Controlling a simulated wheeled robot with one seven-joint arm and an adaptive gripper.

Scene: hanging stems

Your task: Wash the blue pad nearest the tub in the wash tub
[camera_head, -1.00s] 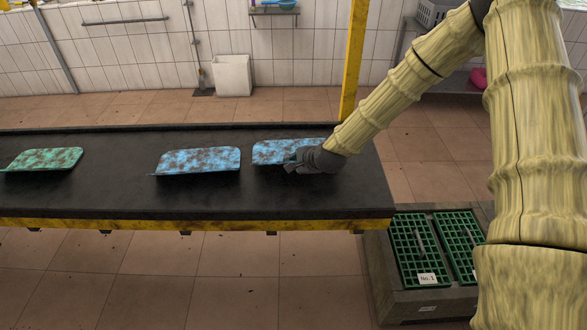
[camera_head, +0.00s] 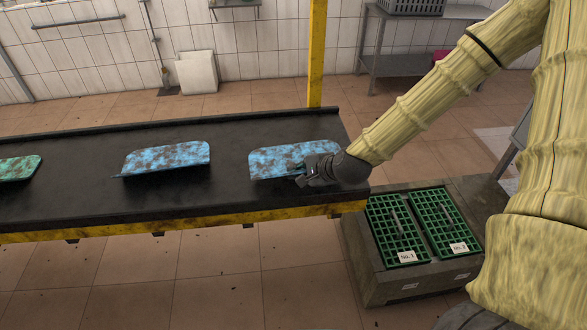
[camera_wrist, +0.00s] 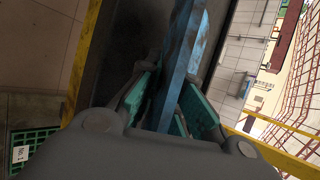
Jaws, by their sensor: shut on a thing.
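A blue pad with brown stains (camera_head: 290,158) is at the right end of the black table, the closest of the pads to the grey box with green grids. My gripper (camera_head: 304,176) is shut on its front right edge. In the wrist view the pad (camera_wrist: 184,55) shows edge-on between the green-lined fingers (camera_wrist: 172,103). I cannot tell whether the pad is clear of the tabletop. A second stained blue pad (camera_head: 168,158) lies mid-table. No thing in view is clearly marked as the wash tub.
A green stained pad (camera_head: 18,168) lies at the left. The black table (camera_head: 228,190) has a yellow front rail and a yellow post (camera_head: 316,55) behind. A grey box (camera_head: 385,288) with green grids labelled No. 1 and No. 2 stands low at the right. A grey bench (camera_head: 415,50) stands behind.

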